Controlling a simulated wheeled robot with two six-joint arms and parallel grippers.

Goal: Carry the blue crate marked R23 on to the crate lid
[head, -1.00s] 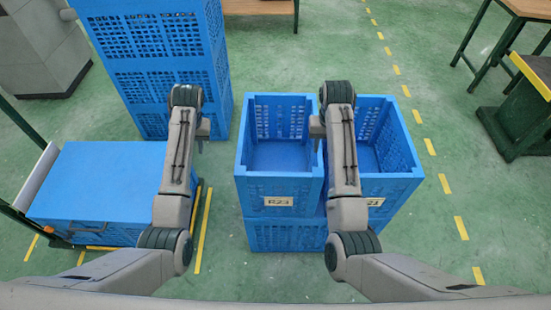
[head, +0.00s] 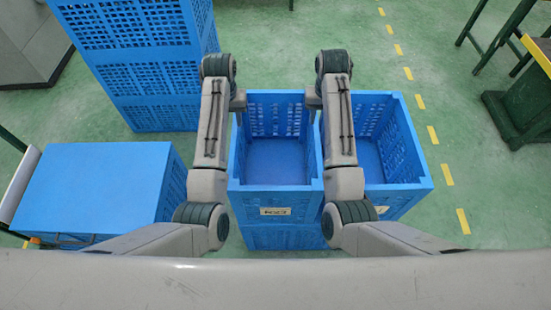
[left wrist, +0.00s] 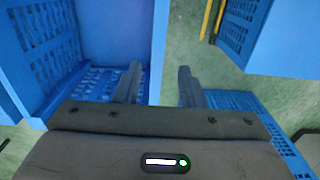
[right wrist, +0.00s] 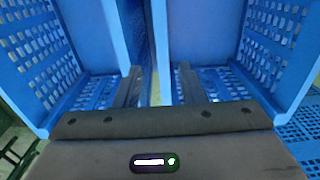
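The blue crate marked R23 (head: 276,176) is open-topped and stands on another blue crate, its label facing me. My left gripper (head: 238,104) is at its left rim. In the left wrist view the open fingers (left wrist: 158,75) straddle that wall (left wrist: 159,45). My right gripper (head: 313,104) is at its right rim. In the right wrist view the open fingers (right wrist: 160,70) have the wall of R23 (right wrist: 160,35) between them. The crate lid (head: 95,188), flat and blue, covers a low crate at the left. I cannot tell whether any finger touches the crate.
A second open blue crate (head: 412,172) stands just right of R23, with a narrow gap between. A tall stack of blue crates (head: 140,60) is behind at the left. A strip of green floor separates the lidded crate from R23. A workbench stands at the far right.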

